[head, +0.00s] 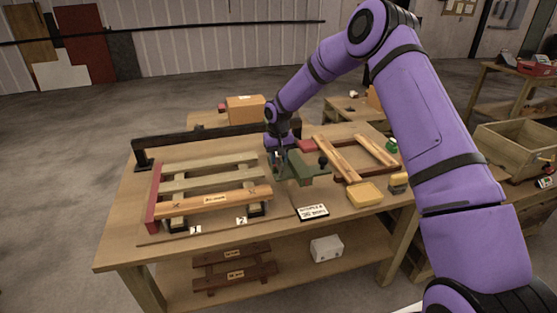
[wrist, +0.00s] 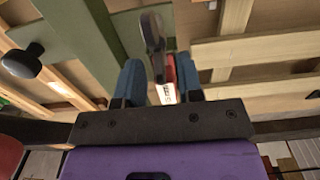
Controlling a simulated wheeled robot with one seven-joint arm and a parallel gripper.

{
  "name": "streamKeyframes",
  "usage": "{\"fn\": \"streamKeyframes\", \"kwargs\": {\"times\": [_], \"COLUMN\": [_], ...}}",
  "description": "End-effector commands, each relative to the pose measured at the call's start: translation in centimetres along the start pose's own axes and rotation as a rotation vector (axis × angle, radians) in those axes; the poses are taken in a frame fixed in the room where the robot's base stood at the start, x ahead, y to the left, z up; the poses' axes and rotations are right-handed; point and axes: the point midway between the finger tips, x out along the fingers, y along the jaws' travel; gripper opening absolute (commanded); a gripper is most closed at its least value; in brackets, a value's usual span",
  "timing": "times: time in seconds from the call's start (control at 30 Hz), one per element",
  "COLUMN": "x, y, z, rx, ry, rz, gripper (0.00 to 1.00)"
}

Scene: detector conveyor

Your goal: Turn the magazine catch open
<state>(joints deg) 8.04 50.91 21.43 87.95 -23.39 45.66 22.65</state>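My gripper (wrist: 160,78) points down over the bench, with its two blue fingers apart. In the wrist view a dark grey lever (wrist: 152,32), which looks like the magazine catch, lies in line with the gap between the fingers. I cannot tell whether the fingers touch it. A small red part with a white label (wrist: 168,92) shows between the fingers. Beside the lever is a green metal piece (wrist: 80,35), and a black knob (wrist: 22,62) sits further left. In the head view my gripper (head: 279,157) is at the left end of the green piece (head: 300,168), hiding the catch.
A slatted wooden rack (head: 210,182) with a red end board stands left of my gripper. A wooden frame (head: 345,160) and a yellow block (head: 364,194) lie to the right. A dark rail (head: 200,138) runs along the back. A label card (head: 312,212) is at the front edge.

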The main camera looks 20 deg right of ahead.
Motion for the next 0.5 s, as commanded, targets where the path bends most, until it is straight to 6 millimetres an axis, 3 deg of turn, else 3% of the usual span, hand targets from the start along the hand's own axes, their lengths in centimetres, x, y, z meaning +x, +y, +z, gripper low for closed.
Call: {"fn": "streamKeyframes", "kwargs": {"times": [0.4, 0.43, 0.5], "x": [0.91, 0.9, 0.9], "y": [0.0, -0.01, 0.0], "z": [-0.01, -0.01, -0.01], "rx": [0.001, 0.001, 0.001], "ry": [0.001, 0.001, 0.001], "rz": [-0.001, -0.001, -0.001], "gripper": [0.34, 0.32, 0.16]}}
